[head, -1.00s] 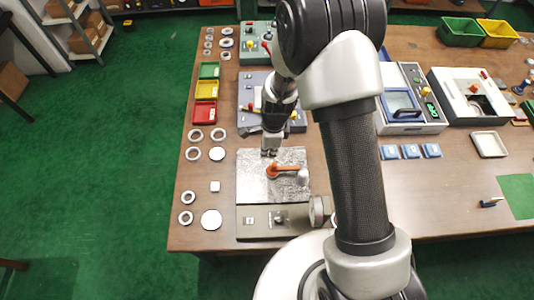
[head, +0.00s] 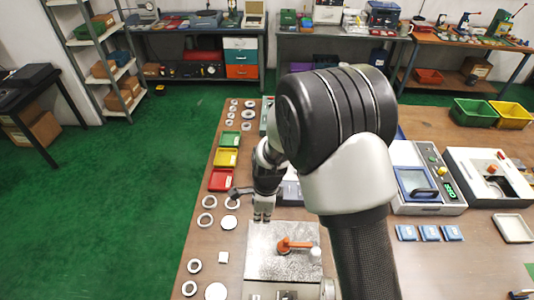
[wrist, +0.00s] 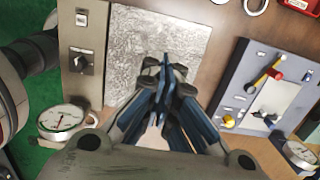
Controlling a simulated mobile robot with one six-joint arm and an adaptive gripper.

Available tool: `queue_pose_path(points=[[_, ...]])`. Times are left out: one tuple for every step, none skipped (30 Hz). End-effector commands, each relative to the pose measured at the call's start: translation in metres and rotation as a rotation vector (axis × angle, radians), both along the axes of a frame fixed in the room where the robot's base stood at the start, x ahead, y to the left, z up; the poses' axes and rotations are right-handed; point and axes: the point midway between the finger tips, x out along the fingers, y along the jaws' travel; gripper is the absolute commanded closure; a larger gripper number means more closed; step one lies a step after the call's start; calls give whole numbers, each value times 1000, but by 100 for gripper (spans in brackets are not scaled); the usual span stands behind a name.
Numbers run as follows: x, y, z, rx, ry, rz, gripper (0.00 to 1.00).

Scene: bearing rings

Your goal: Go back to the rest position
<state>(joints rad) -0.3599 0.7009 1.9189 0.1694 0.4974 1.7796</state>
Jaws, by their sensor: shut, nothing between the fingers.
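My gripper (head: 263,217) hangs pointing down over the table, just beyond the far edge of the grey metal plate (head: 262,262). In the wrist view my gripper (wrist: 166,68) shows its fingers together, with nothing between them, and the same plate (wrist: 135,40) behind them. An orange-handled lever (head: 294,245) stands on the plate's right side in the head view. My arm hides part of the table's middle.
Several rings (head: 209,218) and discs lie left of the plate. Green, yellow and red bins (head: 222,179) stand behind them. A machine with a green display (head: 430,185) and blue packets (head: 429,233) are on the right. The floor at left is clear.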

Motion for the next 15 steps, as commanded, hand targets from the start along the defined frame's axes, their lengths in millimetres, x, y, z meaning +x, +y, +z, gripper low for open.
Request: queue_pose_path(points=[[0,0,0,0,0,0,100],[0,0,0,0,0,0,100],[0,0,0,0,0,1,100],[0,-1,1,1,-2,4,100],[1,-2,3,1,-5,11,100],[1,-4,8,3,-12,27,100],[1,-6,12,4,-20,44,100],[1,-9,18,6,-29,69,100],[2,-14,28,8,-46,108,100],[1,-19,37,8,-60,144,100],[-1,-24,47,9,-75,186,100],[-4,-32,60,7,-98,245,100],[-7,-39,70,5,-116,294,100],[-10,-45,79,1,-133,342,100],[-17,-54,91,-6,-155,408,100]])
